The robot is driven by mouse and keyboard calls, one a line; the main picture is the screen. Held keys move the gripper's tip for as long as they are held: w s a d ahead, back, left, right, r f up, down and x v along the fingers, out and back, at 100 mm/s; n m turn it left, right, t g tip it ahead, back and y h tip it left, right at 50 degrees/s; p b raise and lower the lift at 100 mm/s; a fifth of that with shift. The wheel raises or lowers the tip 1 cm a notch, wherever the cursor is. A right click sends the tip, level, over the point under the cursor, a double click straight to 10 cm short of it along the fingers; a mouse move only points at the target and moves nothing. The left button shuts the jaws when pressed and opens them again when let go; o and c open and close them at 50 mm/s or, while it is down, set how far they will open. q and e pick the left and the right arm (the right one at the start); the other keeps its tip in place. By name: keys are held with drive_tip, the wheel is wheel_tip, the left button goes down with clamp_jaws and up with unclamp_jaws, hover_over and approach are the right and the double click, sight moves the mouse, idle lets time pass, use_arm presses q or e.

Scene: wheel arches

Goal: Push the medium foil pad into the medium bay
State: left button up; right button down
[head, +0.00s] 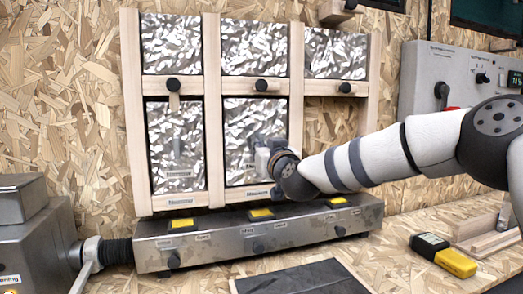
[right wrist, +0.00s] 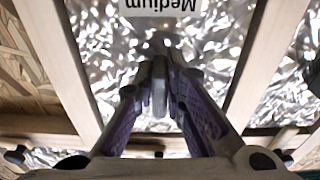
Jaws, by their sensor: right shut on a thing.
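The medium foil pad (head: 240,112) is a crinkled silver panel upright in the lower middle bay of the wooden frame (head: 212,130), between two posts. My right gripper (head: 262,152) is at its front, shut on its grey handle. In the right wrist view the foil (right wrist: 100,35) fills the space between the posts, with an upside-down "Medium" label (right wrist: 158,5). There the right gripper's fingers (right wrist: 158,72) close on the grey handle (right wrist: 158,88). I cannot tell how deep the pad sits. My left gripper is out of view.
Foil pads fill the upper bays (head: 255,45) and the lower left bay (head: 175,125). The lower right bay shows bare board. A metal box with yellow labels (head: 290,232) runs below the frame. A yellow-black device (head: 443,255) lies on the bench at right.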

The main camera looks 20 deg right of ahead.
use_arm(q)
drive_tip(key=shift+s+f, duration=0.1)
use_arm(e)
drive_tip(key=shift+w, duration=0.3)
drive_tip(key=c, duration=1.6)
unclamp_jaws()
drive_tip(key=shift+o, duration=0.2)
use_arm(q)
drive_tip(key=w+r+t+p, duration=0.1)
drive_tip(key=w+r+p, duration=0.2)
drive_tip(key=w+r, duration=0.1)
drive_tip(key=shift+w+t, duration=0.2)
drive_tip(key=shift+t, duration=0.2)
use_arm(e)
drive_tip(key=s, duration=2)
drive_tip(key=shift+d+f, duration=0.3)
drive_tip(key=shift+f, duration=0.15)
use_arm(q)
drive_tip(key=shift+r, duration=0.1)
